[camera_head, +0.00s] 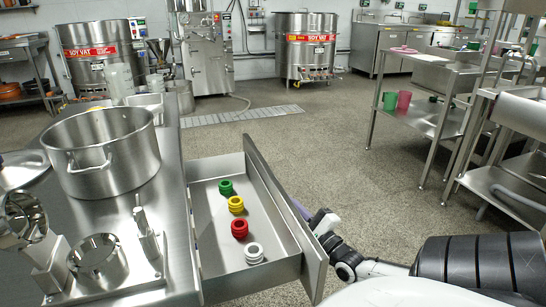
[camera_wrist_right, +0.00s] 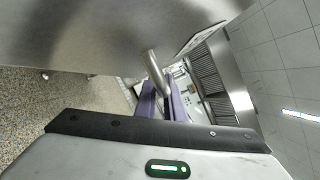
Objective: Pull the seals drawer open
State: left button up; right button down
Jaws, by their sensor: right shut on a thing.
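The seals drawer (camera_head: 290,215) stands pulled out from the right side of the steel bench, its inside showing. In it, in a row from back to front, lie green seals (camera_head: 226,187), yellow seals (camera_head: 236,204), red seals (camera_head: 239,228) and white seals (camera_head: 254,253). My right gripper (camera_head: 303,210) is at the outer face of the drawer front, partly hidden by it. In the right wrist view its purple fingers (camera_wrist_right: 163,103) are shut on the drawer handle (camera_wrist_right: 154,68), a round metal bar. My left gripper is not in view.
The bench carries a large steel pot (camera_head: 102,155) and mill parts with a steel ring (camera_head: 97,262). A steel shelf table (camera_head: 425,115) with green and pink cups stands at the right. Open speckled floor (camera_head: 330,150) lies beyond the drawer.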

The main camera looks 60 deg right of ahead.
jog(key=shift+s+d, duration=0.25)
jog(key=shift+f, duration=0.1)
jog(key=c, duration=2.1)
grip_release()
